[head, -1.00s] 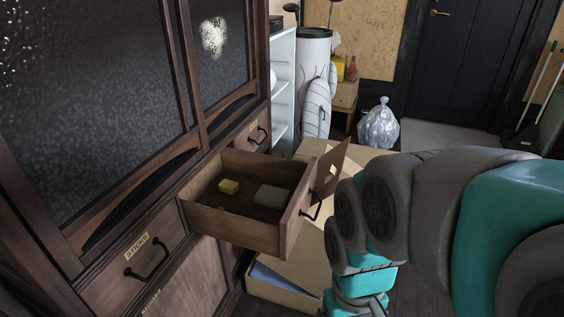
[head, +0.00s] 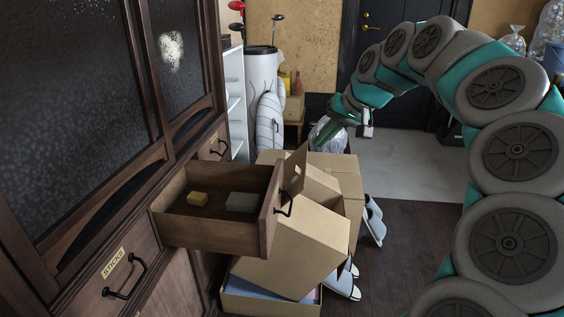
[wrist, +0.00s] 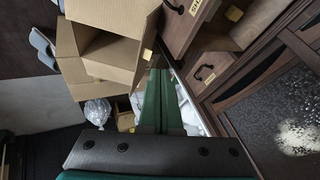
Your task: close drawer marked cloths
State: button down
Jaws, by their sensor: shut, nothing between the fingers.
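The open drawer (head: 225,227) sticks out of the dark wooden cabinet in the head view, with a black handle (head: 285,205) on its front. A yellow sponge-like block (head: 197,198) and a grey block (head: 241,202) lie inside. Its front faces away from the head camera, so I cannot read its label there. In the wrist view a drawer front (wrist: 181,32) shows at the top with a partly cut-off label (wrist: 196,6). My gripper (head: 332,130) is beyond and to the right of the drawer, apart from it. Its green fingers (wrist: 160,103) are together and empty.
A closed drawer marked STICKS (head: 124,270) is at left. Open cardboard boxes (head: 300,245) stand below and beside the drawer front. Slippers (head: 373,220) lie right of them. A white golf bag (head: 264,100) stands behind. The floor (head: 405,235) at right is clear.

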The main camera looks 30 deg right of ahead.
jog(key=x, duration=0.7)
jog(key=w+r+x, duration=0.1)
jog(key=x, duration=0.3)
jog(key=shift+w+a+f, duration=0.1)
jog(key=shift+w+a, duration=0.05)
jog(key=shift+w+a+m, duration=0.3)
jog(key=shift+w+a, duration=0.1)
jog(key=shift+a, duration=0.15)
jog(key=shift+a+p, duration=0.1)
jog(key=shift+p, duration=0.2)
jog(key=w+a+p, duration=0.1)
jog(key=w+a, duration=0.5)
jog(key=a, duration=0.3)
jog(key=w+a+p, duration=0.1)
jog(key=w+a, duration=0.5)
jog(key=a, duration=0.2)
jog(key=shift+a+p, duration=0.35)
jog(key=shift+a, duration=0.05)
